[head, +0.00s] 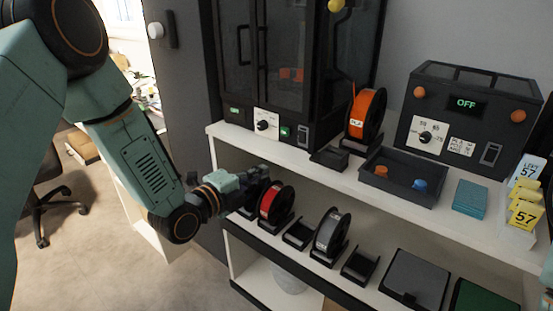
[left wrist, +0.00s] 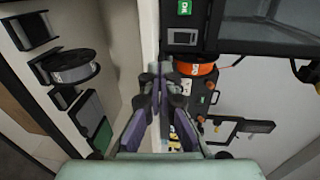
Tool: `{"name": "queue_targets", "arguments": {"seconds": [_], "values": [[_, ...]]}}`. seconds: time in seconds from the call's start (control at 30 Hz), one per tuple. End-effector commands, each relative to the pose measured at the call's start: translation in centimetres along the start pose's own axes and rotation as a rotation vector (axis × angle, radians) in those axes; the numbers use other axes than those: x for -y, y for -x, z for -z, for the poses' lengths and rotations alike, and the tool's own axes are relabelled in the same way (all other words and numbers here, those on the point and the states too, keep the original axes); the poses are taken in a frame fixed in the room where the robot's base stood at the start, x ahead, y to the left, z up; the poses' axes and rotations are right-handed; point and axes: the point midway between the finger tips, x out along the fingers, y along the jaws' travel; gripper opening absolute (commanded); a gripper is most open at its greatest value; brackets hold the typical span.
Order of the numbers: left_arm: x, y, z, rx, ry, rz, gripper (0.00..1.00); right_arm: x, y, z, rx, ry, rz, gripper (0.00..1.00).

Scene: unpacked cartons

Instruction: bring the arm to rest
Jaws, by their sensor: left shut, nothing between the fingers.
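My left arm comes in from the left in the head view. Its gripper (head: 262,176) is in front of the white shelf edge, near the red spool. In the left wrist view the two fingers (left wrist: 160,76) meet at their tips, shut with nothing between them. My right gripper is in neither view.
A white shelf unit (head: 395,192) stands close to the gripper. Its top carries a dark printer (head: 290,127), an orange spool (head: 364,112), a tray (head: 399,190) and a dryer box showing OFF (head: 466,104). Below are a red spool (head: 274,203) and grey spool (head: 332,232). Open floor lies left.

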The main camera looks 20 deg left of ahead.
Motion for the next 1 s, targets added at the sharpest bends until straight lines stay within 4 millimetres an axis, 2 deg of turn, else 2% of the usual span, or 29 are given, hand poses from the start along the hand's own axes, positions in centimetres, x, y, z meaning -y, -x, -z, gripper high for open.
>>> {"name": "queue_targets", "arguments": {"seconds": [0.17, 0.27, 0.43, 0.57, 0.67, 0.77, 0.9, 1.0], "values": [[0.0, 0.0, 0.0, 0.0, 0.04, -0.002, 0.0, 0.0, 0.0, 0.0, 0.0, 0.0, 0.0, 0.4], [-0.6, 0.0, -0.1, 0.009, 0.169, -0.029, 0.0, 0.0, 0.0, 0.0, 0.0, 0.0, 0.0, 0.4], [-4.0, 1.2, -0.4, 0.107, 0.565, -0.152, 0.0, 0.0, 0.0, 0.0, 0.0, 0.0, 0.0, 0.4], [-8.4, 3.3, 0.5, 0.231, 0.883, -0.278, 0.0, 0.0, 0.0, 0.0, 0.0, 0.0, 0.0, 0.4], [-12.8, 6.0, 1.8, 0.37, 1.121, -0.389, 0.0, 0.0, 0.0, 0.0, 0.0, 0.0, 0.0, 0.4], [-17.3, 9.8, 3.5, 0.554, 1.344, -0.497, 0.0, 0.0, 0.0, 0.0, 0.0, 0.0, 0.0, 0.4], [-23.1, 16.6, 6.4, 0.86, 1.578, -0.625, 0.0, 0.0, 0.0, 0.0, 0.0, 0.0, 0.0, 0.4], [-26.2, 21.9, 8.4, 1.08, 1.663, -0.698, 0.0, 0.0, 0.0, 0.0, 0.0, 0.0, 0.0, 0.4]]}}
